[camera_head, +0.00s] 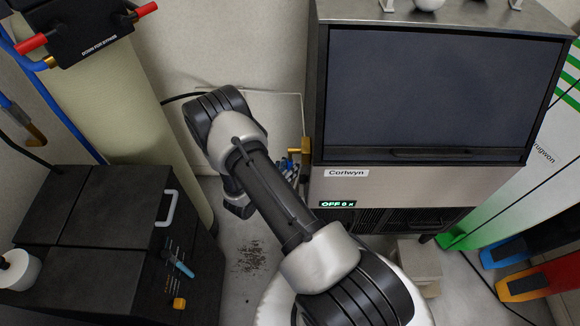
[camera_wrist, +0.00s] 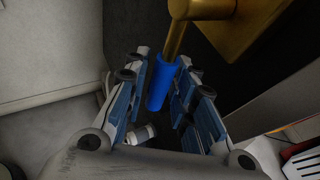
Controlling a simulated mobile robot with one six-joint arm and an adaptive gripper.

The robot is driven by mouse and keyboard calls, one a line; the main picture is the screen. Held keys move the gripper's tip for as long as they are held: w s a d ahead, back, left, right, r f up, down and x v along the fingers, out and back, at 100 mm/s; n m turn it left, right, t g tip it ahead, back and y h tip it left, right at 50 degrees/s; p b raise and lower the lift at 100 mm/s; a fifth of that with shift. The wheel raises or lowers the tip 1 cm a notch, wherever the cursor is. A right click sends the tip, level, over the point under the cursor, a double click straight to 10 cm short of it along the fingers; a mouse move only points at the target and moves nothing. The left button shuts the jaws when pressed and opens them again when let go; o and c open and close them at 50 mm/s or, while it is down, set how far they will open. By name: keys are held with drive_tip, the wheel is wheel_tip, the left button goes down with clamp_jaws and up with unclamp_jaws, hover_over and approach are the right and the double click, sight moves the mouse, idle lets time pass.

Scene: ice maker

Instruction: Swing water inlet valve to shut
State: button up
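The water inlet valve is brass, with a lever that ends in a blue sleeve. In the wrist view its brass body (camera_wrist: 245,25) is at the upper right and the blue handle (camera_wrist: 161,84) points down from it. My gripper (camera_wrist: 168,78) is open, with one finger on each side of the blue handle. A gap shows on the left of the handle; the right finger is close to it, and I cannot tell whether it touches. In the head view the brass valve (camera_head: 306,148) is at the left side of the ice maker (camera_head: 335,188). My gripper (camera_head: 288,167) is there, partly hidden behind my arm.
A black cabinet (camera_head: 100,215) with a handle and a beige tank (camera_head: 160,120) stand at the left. Coloured boards (camera_head: 535,280) lean at the right. A wall is close behind the valve. Some floor (camera_head: 235,235) with dark specks is clear.

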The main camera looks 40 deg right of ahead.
clamp_jaws()
idle(0.4)
drive_tip(key=shift+w+d+f+h+b, duration=0.2)
drive_tip(key=shift+w+f+h+b, duration=0.1)
drive_tip(key=shift+b, duration=0.9)
drive_tip(key=shift+w+d+r+m+t+h+b, duration=0.1)
drive_tip(key=shift+w+r+m+t+h+b, duration=0.05)
drive_tip(key=shift+m+t+h+b, duration=0.2)
drive_tip(key=shift+r, duration=0.15)
drive_tip(key=shift+o, duration=1.9)
unclamp_jaws()
